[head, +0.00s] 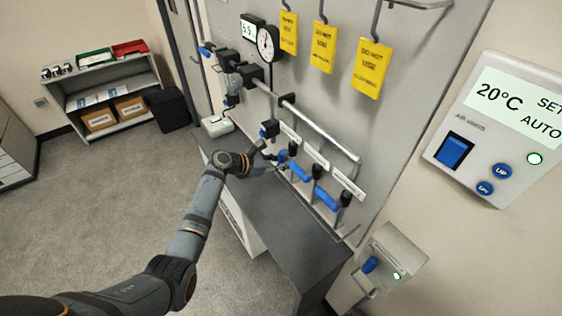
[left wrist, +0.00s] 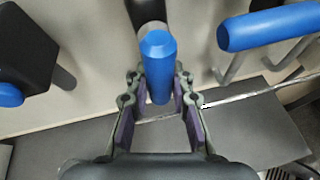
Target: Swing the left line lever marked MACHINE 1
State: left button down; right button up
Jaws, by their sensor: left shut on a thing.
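The left line lever, with a blue handle (head: 282,156), is on the wall panel at the left end of a row of blue levers. Its handle also shows in the left wrist view (left wrist: 158,62), between my fingers and pointing down toward the camera. My left gripper (head: 272,157) is shut on this handle, with a finger on each side in the left wrist view (left wrist: 160,100). The lettering on the white label plates is too small to read. My right gripper is not in view.
A middle lever (head: 300,172) and a right lever (head: 327,199) sit close by on the right. A pipe (head: 322,133) runs above them. A dark bench top (head: 290,235) lies below. Yellow tags (head: 324,47) hang higher up.

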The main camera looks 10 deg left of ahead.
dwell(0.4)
pick_arm(q)
jog(key=c, duration=1.1)
grip_release()
jog(key=shift+c, duration=0.2)
jog(key=v, duration=1.2)
jog(key=shift+c, duration=0.2)
